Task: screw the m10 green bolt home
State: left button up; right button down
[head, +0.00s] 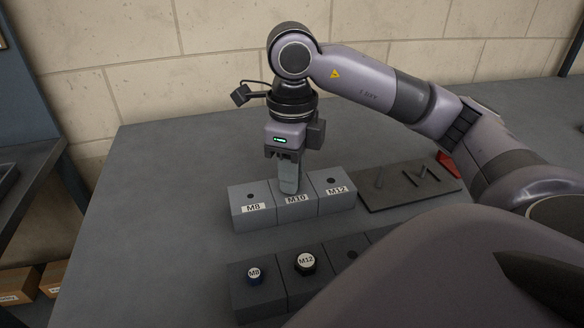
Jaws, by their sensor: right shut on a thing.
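The M10 block (297,206) is the middle one of three grey blocks in a row on the table. My right gripper (289,186) points straight down right above it, with its fingers shut at the block's top. The green bolt is hidden between or below the fingers; I cannot see its head or how deep it sits. My left gripper is not in view.
The M8 block (252,212) and M12 block (335,193) flank it. A dark tray (390,199) with tools lies right, near a red piece (449,163). The table's left is clear.

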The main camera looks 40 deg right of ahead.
jog(key=shift+m+p, duration=0.3)
jog(key=shift+m, duration=0.9)
jog(key=shift+f+m, duration=0.15)
jog(key=shift+m, duration=1.25)
jog(key=c, duration=1.2)
grip_release()
jog(key=shift+o, duration=0.2)
